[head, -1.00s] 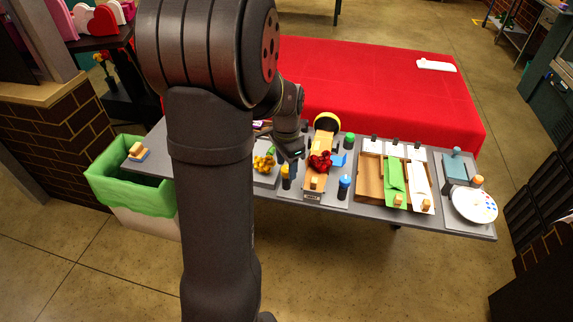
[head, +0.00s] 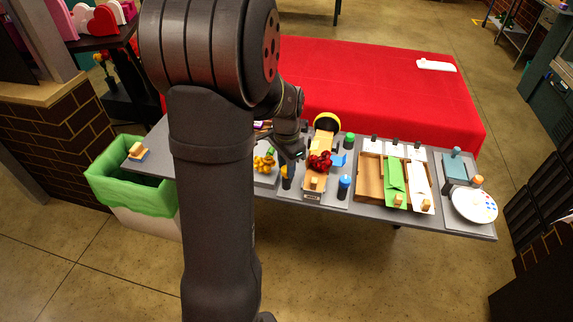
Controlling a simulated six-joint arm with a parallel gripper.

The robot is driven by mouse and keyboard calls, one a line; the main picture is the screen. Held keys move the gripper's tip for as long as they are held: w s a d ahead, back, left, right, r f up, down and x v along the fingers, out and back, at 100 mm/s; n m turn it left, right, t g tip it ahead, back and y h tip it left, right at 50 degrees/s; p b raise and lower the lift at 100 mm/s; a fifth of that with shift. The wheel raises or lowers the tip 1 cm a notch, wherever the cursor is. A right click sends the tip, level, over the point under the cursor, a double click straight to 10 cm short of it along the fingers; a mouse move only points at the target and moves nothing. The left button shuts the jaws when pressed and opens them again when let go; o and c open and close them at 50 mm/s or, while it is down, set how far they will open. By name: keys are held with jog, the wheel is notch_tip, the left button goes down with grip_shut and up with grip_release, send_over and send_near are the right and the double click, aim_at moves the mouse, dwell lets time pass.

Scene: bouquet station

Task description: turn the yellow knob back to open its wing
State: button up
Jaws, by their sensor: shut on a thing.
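The yellow knob (head: 284,171) sits on a dark post at the left front of the bouquet station's grey plate. My gripper (head: 287,160) reaches down to it from above and is shut on it; the fingertips are small and partly hide it. To the right, red flowers (head: 320,162) lie on a light-orange wrap (head: 324,147). A blue piece (head: 339,160) sticks out to the right of the flowers. Which part is the yellow knob's wing is not clear from this view.
A blue knob (head: 344,182) and a green knob (head: 349,140) stand right of the wrap. Yellow flowers (head: 263,163) lie on the left. A green-lined bin (head: 130,189) stands at the left end.

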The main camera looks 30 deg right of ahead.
jog(key=n, duration=0.4)
jog(key=shift+n, duration=0.4)
jog(key=n, duration=0.9)
jog(key=shift+n, duration=1.8)
jog(key=o, duration=1)
jog(key=shift+c, duration=0.2)
jog(key=shift+r, duration=0.1)
notch_tip(320, 180, up, 17)
jog(key=shift+r, duration=0.15)
